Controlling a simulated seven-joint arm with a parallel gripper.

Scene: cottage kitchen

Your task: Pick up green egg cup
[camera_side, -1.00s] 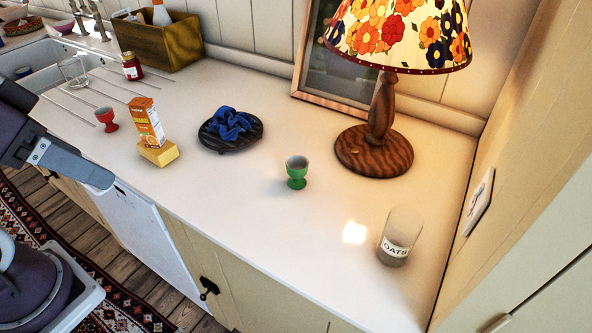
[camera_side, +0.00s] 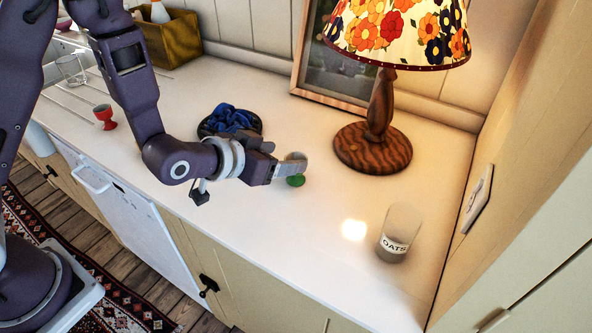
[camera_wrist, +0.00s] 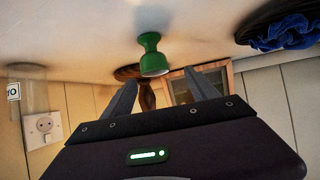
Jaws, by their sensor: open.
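The green egg cup (camera_side: 296,181) stands upright on the white counter. In the side view my gripper (camera_side: 293,164) covers its upper part, so only its lower part shows. In the wrist view, which looks upside down, the egg cup (camera_wrist: 152,62) appears just ahead of the gap between my two fingers (camera_wrist: 162,80). The fingers are spread and nothing shows held between them. Whether they touch the cup cannot be told.
A lamp (camera_side: 374,148) stands behind and right, and a glass oats jar (camera_side: 399,235) front right. A dark round stand with a blue cloth (camera_side: 232,118) lies close behind my gripper. A red egg cup (camera_side: 104,115) is far left.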

